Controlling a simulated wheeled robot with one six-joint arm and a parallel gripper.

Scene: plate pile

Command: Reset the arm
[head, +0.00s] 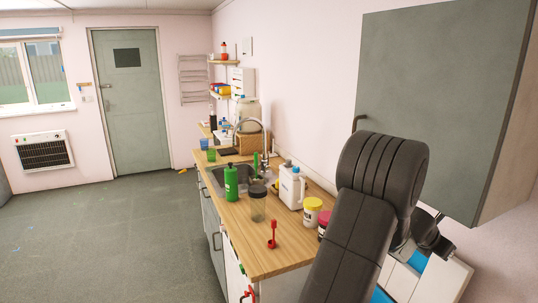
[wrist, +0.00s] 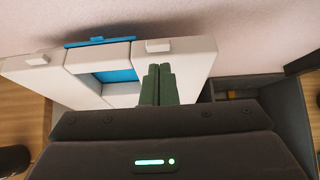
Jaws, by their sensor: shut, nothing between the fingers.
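My gripper (wrist: 159,72) shows in the wrist view with its two dark green fingers together and nothing between them. The fingertips point at a white and blue unit (wrist: 100,75) by the wall. I cannot tell whether they touch it. In the head view my arm rises at the right and bends over beside the grey wall cabinet, and it hides most of the gripper. Part of the white and blue unit (head: 405,282) shows below the arm. No plate can be made out in either view.
The wooden counter (head: 262,256) holds a green bottle (head: 231,182), a white jug (head: 291,187), a jar (head: 258,205), a yellow-lidded tub (head: 312,212) and a red item (head: 272,236). A grey wall cabinet (head: 440,90) hangs close to my arm. The floor (head: 110,240) at left is clear.

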